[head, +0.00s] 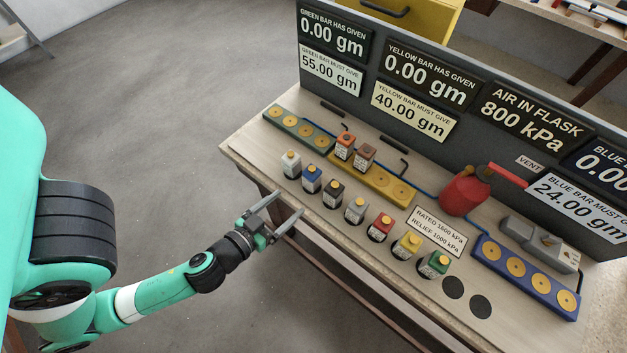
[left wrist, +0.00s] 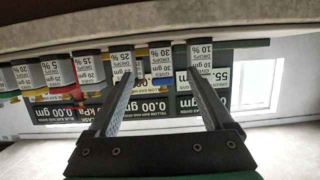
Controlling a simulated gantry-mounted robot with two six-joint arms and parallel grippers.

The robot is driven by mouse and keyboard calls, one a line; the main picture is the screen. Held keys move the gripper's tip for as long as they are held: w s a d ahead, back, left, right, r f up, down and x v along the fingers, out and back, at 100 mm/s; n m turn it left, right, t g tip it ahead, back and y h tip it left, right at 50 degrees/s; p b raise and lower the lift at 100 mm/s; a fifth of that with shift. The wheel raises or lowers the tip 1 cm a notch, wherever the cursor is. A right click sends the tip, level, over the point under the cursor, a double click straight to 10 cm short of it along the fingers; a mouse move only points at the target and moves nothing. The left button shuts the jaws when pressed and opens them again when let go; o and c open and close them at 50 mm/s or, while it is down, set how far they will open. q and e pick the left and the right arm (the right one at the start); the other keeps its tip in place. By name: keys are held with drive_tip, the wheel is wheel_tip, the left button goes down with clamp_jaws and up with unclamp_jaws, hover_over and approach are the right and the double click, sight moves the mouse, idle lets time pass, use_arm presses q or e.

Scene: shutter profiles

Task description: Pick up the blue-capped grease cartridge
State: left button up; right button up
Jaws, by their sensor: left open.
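The blue-capped grease cartridge (head: 312,178) stands upright on the wooden bench, second from the left in a row of several cartridges. A light grey-capped cartridge (head: 291,164) is on its left and a dark-capped one (head: 333,192) on its right. My left gripper (head: 290,203) is open and empty, off the bench's front edge and short of the row. In the left wrist view, which is upside down, the blue-capped cartridge (left wrist: 161,67) appears between the two fingers, beyond their tips. My right gripper is not in view.
Grey, red, yellow and green-capped cartridges (head: 433,263) continue the row. Behind are a yellow block (head: 372,186) holding two cartridges, a green block (head: 283,124), a red flask (head: 463,194) and a blue block (head: 527,279). A display panel (head: 345,75) closes off the back.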

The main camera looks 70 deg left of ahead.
sight(308, 184)
use_arm(q)
drive_tip(key=p+x, duration=0.1)
drive_tip(key=x, duration=0.2)
drive_tip(key=p+x, duration=0.2)
drive_tip(key=x, duration=0.1)
drive_tip(key=shift+r, duration=0.2)
drive_tip(key=shift+w+a+f, duration=0.15)
drive_tip(key=shift+w+a+p, duration=0.15)
drive_tip(key=shift+w+p, duration=0.1)
drive_tip(key=shift+p, duration=0.35)
drive_tip(key=x, duration=0.1)
drive_tip(key=p+x, duration=0.1)
drive_tip(key=x, duration=0.2)
drive_tip(key=shift+w+a+r, duration=0.1)
drive_tip(key=shift+w+r, duration=0.1)
drive_tip(key=shift+r, duration=0.15)
drive_tip(key=shift+w+a+f, duration=0.1)
drive_tip(key=shift+w, duration=0.05)
clamp_jaws()
